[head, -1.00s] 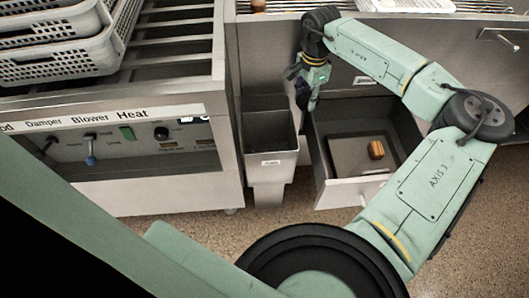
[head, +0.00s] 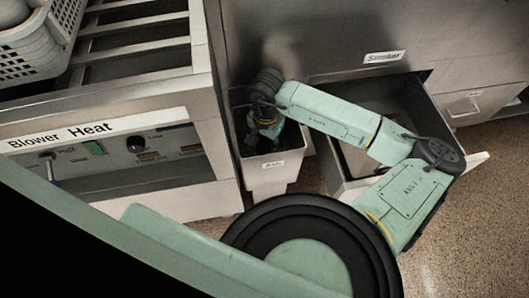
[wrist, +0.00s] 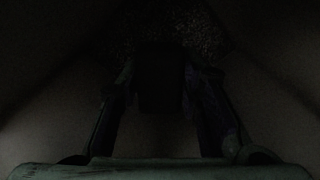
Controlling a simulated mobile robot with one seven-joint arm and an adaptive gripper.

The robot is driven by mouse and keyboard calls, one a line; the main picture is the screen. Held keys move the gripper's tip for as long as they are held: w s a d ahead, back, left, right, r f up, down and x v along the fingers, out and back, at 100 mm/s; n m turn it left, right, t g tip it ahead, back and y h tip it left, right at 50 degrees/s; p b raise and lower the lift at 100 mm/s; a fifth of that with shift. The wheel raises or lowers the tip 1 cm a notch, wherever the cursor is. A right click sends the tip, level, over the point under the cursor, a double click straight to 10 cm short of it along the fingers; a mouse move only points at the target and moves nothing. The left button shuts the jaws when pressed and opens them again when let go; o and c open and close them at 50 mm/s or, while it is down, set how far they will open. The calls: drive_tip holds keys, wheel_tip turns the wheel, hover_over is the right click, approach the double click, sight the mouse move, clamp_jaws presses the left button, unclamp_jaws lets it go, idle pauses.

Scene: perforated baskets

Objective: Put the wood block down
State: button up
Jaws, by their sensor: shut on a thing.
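My gripper (head: 267,132) reaches down into the open top of the narrow metal bin (head: 266,180) with a small label on its front. In the wrist view, which is very dark, the two fingers of my gripper (wrist: 159,82) are shut on a dark, blocky shape, the wood block (wrist: 160,90). Its colour and grain cannot be made out. Dim sloping bin walls surround it, and a speckled patch shows beyond. Whether the block touches the bottom cannot be told. In the head view, the block is hidden inside the bin.
An open drawer (head: 425,98) lies right of the bin, partly covered by my arm. A metal machine with a control panel (head: 110,150) stands close on the left, with a perforated basket (head: 38,48) on its slatted top. Speckled floor (head: 480,220) is clear at right.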

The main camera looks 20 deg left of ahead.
sight(266, 142)
drive_tip(key=shift+f, duration=3.6)
drive_tip(key=shift+f, duration=0.2)
drive_tip(key=o, duration=1.2)
drive_tip(key=shift+c, duration=0.2)
wheel_tip(266, 142, up, 12)
drive_tip(key=shift+r, duration=0.2)
